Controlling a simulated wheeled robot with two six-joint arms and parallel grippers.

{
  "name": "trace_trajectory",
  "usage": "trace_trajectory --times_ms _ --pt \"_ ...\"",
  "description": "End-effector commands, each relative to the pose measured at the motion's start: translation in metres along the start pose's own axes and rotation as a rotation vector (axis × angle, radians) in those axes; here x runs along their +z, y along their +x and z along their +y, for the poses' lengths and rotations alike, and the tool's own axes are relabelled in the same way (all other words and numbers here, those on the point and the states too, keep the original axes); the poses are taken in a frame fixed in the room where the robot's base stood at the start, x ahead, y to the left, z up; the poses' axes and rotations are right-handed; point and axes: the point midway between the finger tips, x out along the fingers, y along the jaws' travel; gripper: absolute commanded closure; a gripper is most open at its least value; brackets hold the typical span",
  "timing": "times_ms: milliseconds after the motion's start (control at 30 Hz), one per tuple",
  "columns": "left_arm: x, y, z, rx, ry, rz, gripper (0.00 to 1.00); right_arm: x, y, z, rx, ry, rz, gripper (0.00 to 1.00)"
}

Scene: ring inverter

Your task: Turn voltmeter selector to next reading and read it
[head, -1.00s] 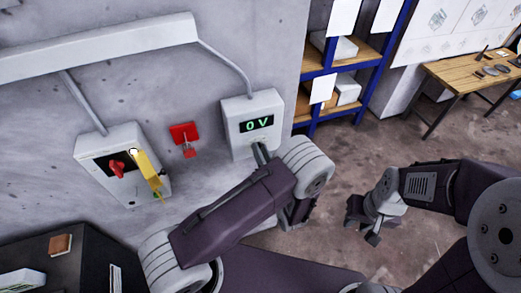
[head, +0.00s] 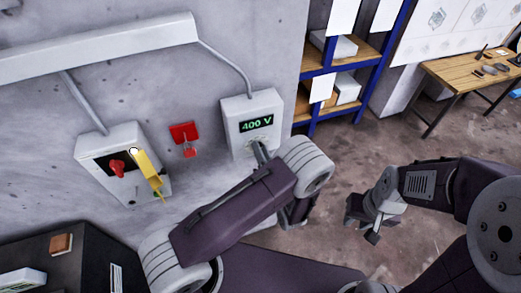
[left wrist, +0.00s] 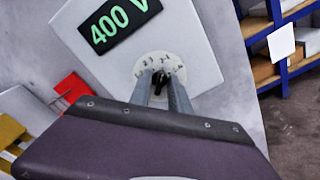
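The voltmeter (head: 271,104) is a white box on the grey wall, and its display (head: 257,123) reads 400 V in green. The left wrist view also shows the display (left wrist: 119,22) with 400 V. Below it is a round white dial (left wrist: 144,66) with number-pair marks and a dark selector knob (left wrist: 160,84) at its centre. My left gripper (left wrist: 162,82) has its two fingers at the knob, one on each side, and they look closed on it. They partly hide the dial's lower part. My right gripper (head: 361,222) hangs empty over the floor, away from the wall.
Left of the voltmeter, a red holder (head: 184,133) hangs on the wall. Further left is a switch box (head: 101,145) with a red rotary handle (head: 117,168) and a yellow tag (head: 148,171). Shelves (head: 345,60) and a wooden table (head: 475,75) stand behind at right.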

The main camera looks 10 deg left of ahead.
Motion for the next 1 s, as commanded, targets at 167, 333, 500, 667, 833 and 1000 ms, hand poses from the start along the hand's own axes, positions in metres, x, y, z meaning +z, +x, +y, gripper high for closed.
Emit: trace_trajectory --times_ms 167,333,500,667,833,1000 --pt "0.001 0.000 0.000 0.000 -0.002 -0.001 0.70 0.000 0.000 0.000 0.000 0.000 0.000 0.70" --pt "0.000 -0.001 -0.001 -0.001 -0.001 -0.001 0.70 0.000 0.001 0.000 0.000 0.000 0.000 0.70" --pt "-0.001 -0.021 -0.004 -0.003 -0.002 -0.004 0.70 0.001 0.013 0.000 0.000 0.000 0.000 0.70" --pt "-0.001 -0.055 -0.005 -0.005 -0.004 -0.006 0.70 0.003 0.029 0.001 0.000 0.000 0.000 0.70" --pt "0.000 -0.083 -0.003 -0.003 -0.003 -0.004 0.70 0.004 0.039 0.001 0.000 0.000 0.000 0.70" --pt "0.001 -0.092 -0.001 -0.001 -0.002 -0.002 0.70 0.004 0.040 0.001 0.000 0.000 0.000 0.70"
